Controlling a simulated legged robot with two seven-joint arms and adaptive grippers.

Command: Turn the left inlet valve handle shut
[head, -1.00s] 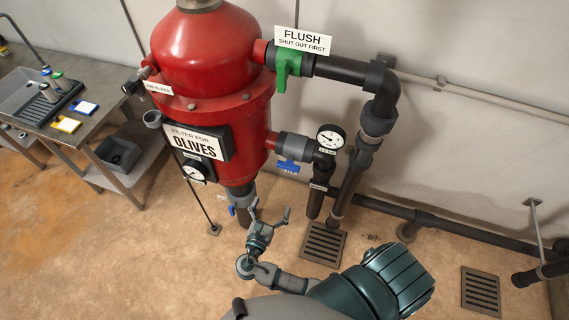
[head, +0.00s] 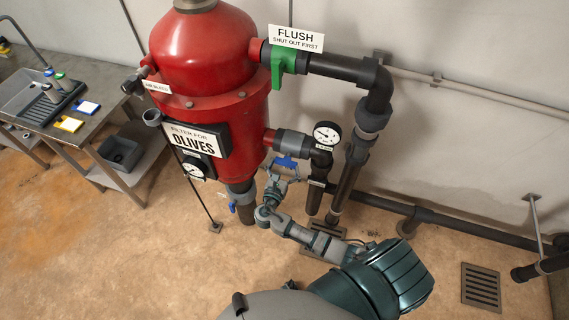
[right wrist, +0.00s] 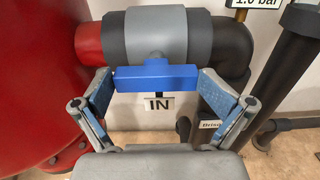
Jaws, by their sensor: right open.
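The inlet valve's blue handle (head: 286,161) is on the grey and black pipe (head: 293,144) right of the red filter tank. My right gripper (head: 280,178) is at the handle, coming from below. In the wrist view its fingers (right wrist: 156,88) are open, one beside each end of the handle. I cannot tell whether they touch it. My left gripper is not in view.
The red tank (head: 208,60) stands to the left with a gauge (head: 194,170). Another gauge (head: 326,134) and dark vertical pipes stand just right of the handle. A green flush handle (head: 278,68) is above. A second blue handle (head: 232,208) is below the tank.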

